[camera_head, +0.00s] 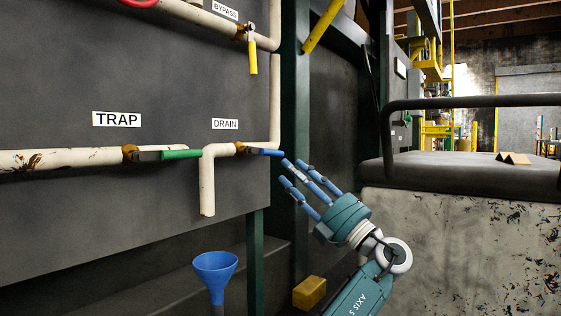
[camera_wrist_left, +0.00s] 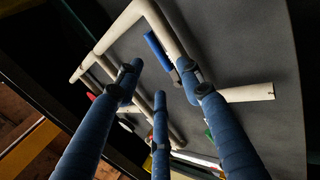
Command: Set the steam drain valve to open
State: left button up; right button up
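The drain valve has a blue lever (camera_head: 266,152) that points right from a brass body (camera_head: 240,148) on a cream pipe (camera_head: 207,185), under the DRAIN label (camera_head: 225,124). I cannot tell whether the lever lies along the pipe or sticks out from the panel. My left gripper (camera_head: 302,183) has blue fingers spread and extended toward the lever, just right of it and a little lower. It is open and looks empty. In the left wrist view the fingers (camera_wrist_left: 165,90) reach toward the panel, with the blue lever (camera_wrist_left: 157,52) near their tips, seemingly apart. My right gripper is not in view.
A green lever (camera_head: 181,154) sits left under the TRAP label (camera_head: 117,119). A yellow lever (camera_head: 253,62) hangs by the BYPASS label (camera_head: 224,9). A blue funnel (camera_head: 215,268) stands below the drain outlet. A dark green post (camera_head: 296,120) stands right of the panel.

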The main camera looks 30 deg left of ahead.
pick_arm(q)
jog(key=shift+v, duration=1.45)
